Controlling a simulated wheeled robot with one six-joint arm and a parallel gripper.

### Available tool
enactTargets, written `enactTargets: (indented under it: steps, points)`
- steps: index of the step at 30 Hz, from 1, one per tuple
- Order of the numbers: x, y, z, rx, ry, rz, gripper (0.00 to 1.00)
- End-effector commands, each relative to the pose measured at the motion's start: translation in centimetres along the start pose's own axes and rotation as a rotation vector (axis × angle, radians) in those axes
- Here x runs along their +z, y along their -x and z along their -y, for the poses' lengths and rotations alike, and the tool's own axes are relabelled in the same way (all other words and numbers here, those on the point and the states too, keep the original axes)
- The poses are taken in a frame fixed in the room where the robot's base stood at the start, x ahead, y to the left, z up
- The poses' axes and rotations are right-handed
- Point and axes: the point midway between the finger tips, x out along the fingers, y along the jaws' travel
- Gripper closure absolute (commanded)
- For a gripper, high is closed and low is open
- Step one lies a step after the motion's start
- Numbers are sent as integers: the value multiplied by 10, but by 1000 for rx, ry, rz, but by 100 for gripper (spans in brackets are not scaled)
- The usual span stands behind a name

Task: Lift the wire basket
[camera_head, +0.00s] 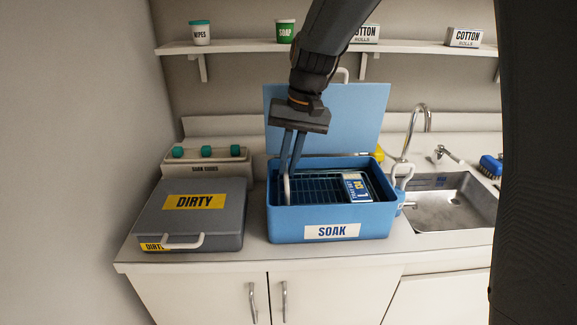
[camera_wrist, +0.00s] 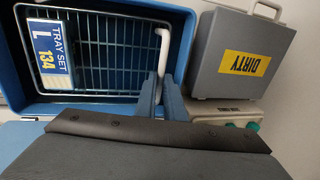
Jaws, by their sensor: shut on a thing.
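The wire basket (camera_head: 325,188) sits inside the open blue SOAK tub (camera_head: 290,226) on the counter. A blue and yellow tray-set label (camera_head: 357,187) is on its right end. In the wrist view the basket (camera_wrist: 108,50) fills the tub, with the label (camera_wrist: 55,52) at the left. My gripper (camera_head: 287,172) reaches down from above at the basket's left end, shut on the white basket handle (camera_head: 286,190). The handle also shows in the wrist view (camera_wrist: 164,45), between the fingers (camera_wrist: 158,82). The fingers partly hide the basket's left end.
The tub's blue lid (camera_head: 335,115) stands open behind it. A grey DIRTY case (camera_head: 190,222) is close on the left. The sink (camera_head: 450,205) and faucet (camera_head: 425,115) are on the right. A shelf (camera_head: 235,46) with cotton rolls runs above.

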Motion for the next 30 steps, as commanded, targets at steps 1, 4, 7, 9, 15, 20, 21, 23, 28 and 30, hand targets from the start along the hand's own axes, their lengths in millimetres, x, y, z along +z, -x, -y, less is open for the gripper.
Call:
enactTargets:
  steps: [1,4,7,9,15,20,21,23,28,30]
  points:
    - [0,14,3,-1,0,-3,100]
    - [1,31,6,-1,0,-2,100]
    - [0,45,9,-1,0,-3,100]
    - [0,51,10,-1,0,-3,100]
    - [-1,53,11,-2,0,-4,100]
    - [-1,54,12,-3,0,-6,89]
    - [-1,54,11,-3,1,-6,82]
    - [-1,53,11,-2,0,-5,72]
    - [-1,52,11,-1,0,-3,72]
    - [0,52,11,-1,0,-3,72]
